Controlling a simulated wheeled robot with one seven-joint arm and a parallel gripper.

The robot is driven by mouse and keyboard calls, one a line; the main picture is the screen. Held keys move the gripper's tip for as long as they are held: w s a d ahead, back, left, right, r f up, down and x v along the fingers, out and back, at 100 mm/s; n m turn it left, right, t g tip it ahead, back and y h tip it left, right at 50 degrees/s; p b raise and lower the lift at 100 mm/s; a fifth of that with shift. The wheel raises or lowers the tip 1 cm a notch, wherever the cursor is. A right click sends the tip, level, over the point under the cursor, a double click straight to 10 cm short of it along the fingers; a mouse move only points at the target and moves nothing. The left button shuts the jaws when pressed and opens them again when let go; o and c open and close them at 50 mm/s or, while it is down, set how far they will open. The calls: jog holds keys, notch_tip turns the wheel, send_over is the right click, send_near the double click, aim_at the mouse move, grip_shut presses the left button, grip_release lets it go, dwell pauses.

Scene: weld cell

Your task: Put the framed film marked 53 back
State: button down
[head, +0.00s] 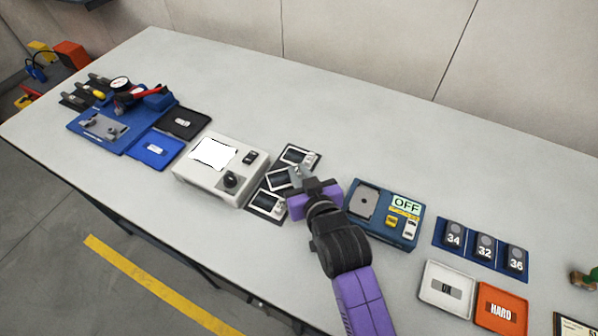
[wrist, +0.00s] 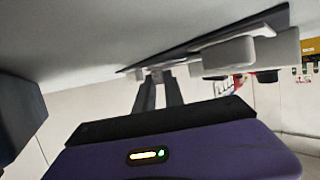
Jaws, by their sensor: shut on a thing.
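Several small framed films with dark faces and light borders are on a black mat (head: 257,209). They are the back film (head: 295,155), the middle film (head: 277,180) and the front film (head: 266,203). Their numbers are too small to read. My gripper (head: 298,174) reaches in from the right and is shut at the right end of the middle film, low over the mat. In the wrist view my fingertips (wrist: 160,76) are close together at a pale piece by the dark mat edge. The fingers hide most of what they hold.
A white light box (head: 188,181) with a black knob stands left of the mat. A blue box (head: 389,238) with an OFF sign stands close on the right. Further right are plates marked 34, 32 and 36, a white tray (head: 428,294) and an orange HARD tray (head: 487,318). The table's back is clear.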

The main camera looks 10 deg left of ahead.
jog(key=shift+s+f, duration=0.15)
jog(key=shift+f, duration=0.4)
jog(key=c, duration=1.4)
grip_release()
jog(key=shift+f, duration=0.15)
jog(key=shift+c, duration=0.2)
jog(key=shift+r, duration=0.45)
jog(key=v, duration=1.2)
jog(key=shift+r, duration=0.4)
jog(key=shift+r, duration=0.1)
